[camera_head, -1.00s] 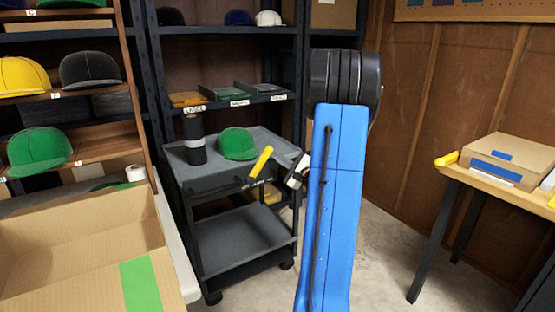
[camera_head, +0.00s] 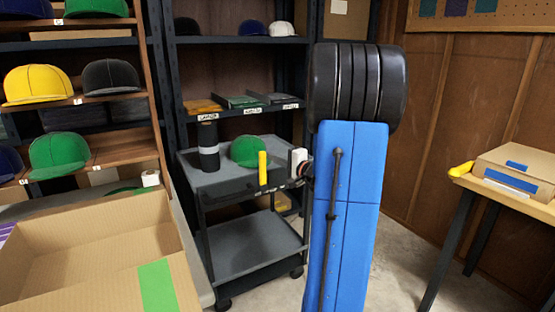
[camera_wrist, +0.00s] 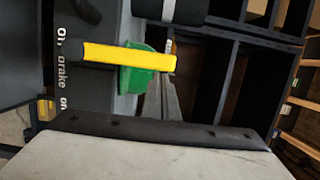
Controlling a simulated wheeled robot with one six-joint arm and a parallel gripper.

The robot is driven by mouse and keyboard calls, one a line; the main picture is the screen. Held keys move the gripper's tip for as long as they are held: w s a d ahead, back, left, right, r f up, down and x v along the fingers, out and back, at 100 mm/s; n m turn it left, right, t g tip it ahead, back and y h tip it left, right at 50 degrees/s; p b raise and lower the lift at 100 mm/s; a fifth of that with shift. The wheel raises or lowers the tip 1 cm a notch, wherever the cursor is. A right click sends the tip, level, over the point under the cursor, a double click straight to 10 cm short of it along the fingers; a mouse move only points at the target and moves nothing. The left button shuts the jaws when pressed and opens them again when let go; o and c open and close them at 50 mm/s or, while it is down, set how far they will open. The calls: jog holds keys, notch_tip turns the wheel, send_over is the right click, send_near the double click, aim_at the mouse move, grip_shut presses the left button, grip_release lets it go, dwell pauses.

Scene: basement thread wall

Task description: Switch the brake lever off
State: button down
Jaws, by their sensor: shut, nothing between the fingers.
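The brake lever (camera_head: 263,168) is a yellow handle on the front edge of a dark grey cart (camera_head: 222,178). It stands about upright in the head view. In the wrist view the lever (camera_wrist: 128,57) lies across the turned picture, over lettering (camera_wrist: 62,65) that reads off, brake, on. My gripper (camera_head: 299,162) is shut and empty, just right of the lever, with a small gap in the head view; contact cannot be confirmed. My blue arm hides the cart's right side.
A green cap (camera_head: 249,151) and a black cylinder (camera_head: 208,146) stand on the cart's top. A cardboard box (camera_head: 90,255) is at front left. Shelves with caps are behind and left. A wooden table (camera_head: 505,195) with a box stands right. Bare floor shows between cart and table.

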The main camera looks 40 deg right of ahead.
jog(key=shift+a+r, duration=0.1)
jog(key=shift+a, duration=0.15)
jog(key=shift+w+n, duration=0.1)
jog(key=shift+n, duration=0.2)
jog(key=s+d, duration=0.4)
jog(key=s, duration=0.7)
dwell(0.4)
jog(key=shift+d, duration=0.1)
dwell(0.4)
